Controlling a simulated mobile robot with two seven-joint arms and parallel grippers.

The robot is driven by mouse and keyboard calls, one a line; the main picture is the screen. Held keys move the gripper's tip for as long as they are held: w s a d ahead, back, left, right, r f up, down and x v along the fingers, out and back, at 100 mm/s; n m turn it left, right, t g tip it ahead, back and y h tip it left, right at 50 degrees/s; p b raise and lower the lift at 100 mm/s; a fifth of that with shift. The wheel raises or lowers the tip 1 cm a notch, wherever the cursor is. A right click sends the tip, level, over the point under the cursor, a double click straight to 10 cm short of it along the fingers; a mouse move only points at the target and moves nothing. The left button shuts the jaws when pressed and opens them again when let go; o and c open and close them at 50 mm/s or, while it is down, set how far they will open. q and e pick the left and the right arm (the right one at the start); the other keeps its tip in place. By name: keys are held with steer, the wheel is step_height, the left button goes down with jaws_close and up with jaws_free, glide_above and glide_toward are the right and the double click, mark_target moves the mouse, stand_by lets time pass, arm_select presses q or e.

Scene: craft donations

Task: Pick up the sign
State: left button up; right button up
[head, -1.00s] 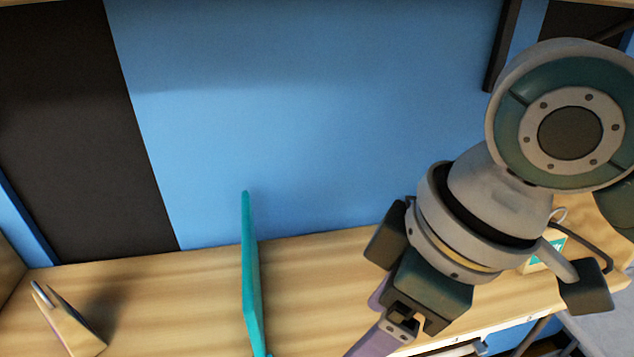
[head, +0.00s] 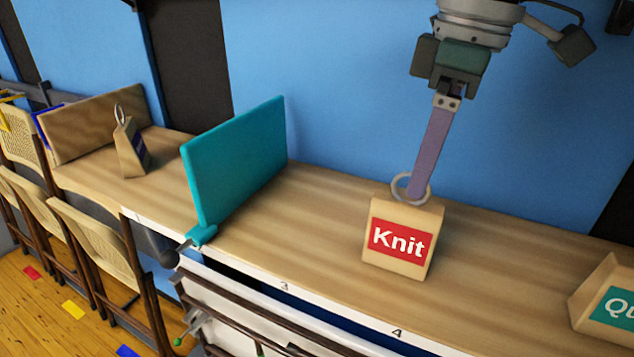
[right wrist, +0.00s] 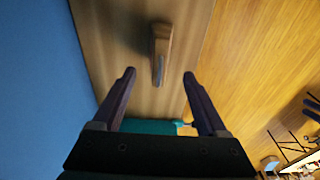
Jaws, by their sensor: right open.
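A tan wedge-shaped sign with a red "Knit" label (head: 398,240) and a ring on top (head: 398,190) stands upright on the wooden shelf. My right gripper (head: 418,192) points down at it from above, and its near finger overlaps the ring. In the right wrist view, the jaws (right wrist: 159,74) are open. The sign (right wrist: 161,45) lies between and beyond the fingertips, seen from above. One finger is on the wall side, the other on the front side. Whether either finger touches the ring cannot be told. My left gripper is not in view.
A teal divider (head: 235,160) stands left of the sign; its edge shows in the right wrist view (right wrist: 150,127). A second sign (head: 130,150) stands beyond it. A "Qu" sign (head: 605,305) is at the right edge. Folding chairs (head: 95,245) hang at left. A blue wall (head: 330,60) is behind.

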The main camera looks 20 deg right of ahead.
mark_target(410, 202)
steer(key=shift+w+a+f, duration=0.1)
steer(key=shift+w+f, duration=0.05)
steer(key=shift+f, duration=0.65)
steer(key=f, duration=0.4)
steer(key=f+p, duration=0.1)
steer(key=f, duration=0.1)
steer(key=shift+w+a+f, duration=0.1)
steer(key=shift+w+a, duration=0.15)
jaws_close()
